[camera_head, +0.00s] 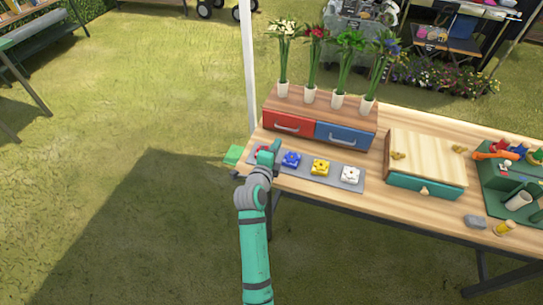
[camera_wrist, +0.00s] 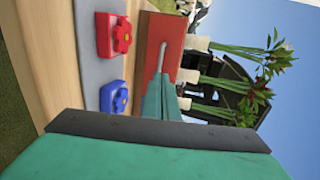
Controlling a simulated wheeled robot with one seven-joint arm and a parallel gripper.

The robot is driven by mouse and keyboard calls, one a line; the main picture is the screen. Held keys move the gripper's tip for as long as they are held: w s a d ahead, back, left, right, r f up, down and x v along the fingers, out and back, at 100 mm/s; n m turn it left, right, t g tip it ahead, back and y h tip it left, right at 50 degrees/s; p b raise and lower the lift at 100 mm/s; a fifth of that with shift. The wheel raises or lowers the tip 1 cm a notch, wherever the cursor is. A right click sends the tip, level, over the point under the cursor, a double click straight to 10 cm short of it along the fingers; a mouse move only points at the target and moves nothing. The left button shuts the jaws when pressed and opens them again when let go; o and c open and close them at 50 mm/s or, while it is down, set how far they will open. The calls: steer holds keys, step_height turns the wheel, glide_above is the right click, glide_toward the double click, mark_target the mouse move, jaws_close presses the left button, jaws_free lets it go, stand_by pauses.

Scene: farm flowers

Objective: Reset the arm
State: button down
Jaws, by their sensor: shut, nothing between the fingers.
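My green arm reaches up from the bottom of the head view. My gripper (camera_head: 271,150) is above the left end of the grey strip (camera_head: 333,183), in front of the red drawer (camera_head: 288,124). It partly hides the red flower button (camera_head: 261,152). In the wrist view its teal fingers (camera_wrist: 166,88) are together with nothing between them and point towards the red drawer. That view is turned on its side. The red button and the blue flower button (camera_wrist: 114,96) lie beside the fingers there.
The wooden table (camera_head: 380,208) also carries a blue drawer (camera_head: 344,137), several vases with flowers, yellow (camera_head: 320,167) and white (camera_head: 350,175) flower buttons, a wooden box (camera_head: 426,160) and a green tool tray (camera_head: 497,204). Open grass (camera_head: 130,100) lies to the left.

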steer(key=v, duration=0.5)
steer(key=shift+s+a, duration=0.1)
steer(key=shift+s, duration=0.25)
steer(key=s+f+n+y, duration=0.2)
steer(key=s+f+n, duration=0.45)
steer(key=s, duration=0.55)
steer(key=s+f+n+y, duration=0.3)
steer(key=s+f+n, duration=0.3)
steer(key=s, duration=0.5)
steer(key=s+a+r+n, duration=0.1)
steer(key=s+r+n, duration=0.3)
steer(key=s, duration=0.7)
steer(key=s+a+r+n, duration=0.1)
steer(key=s+r+n, duration=0.3)
steer(key=s, duration=0.8)
steer(key=shift+s+a+n+t, duration=0.25)
steer(key=shift+n+t, duration=0.15)
steer(key=shift+n, duration=0.35)
steer(key=shift+w+r, duration=0.1)
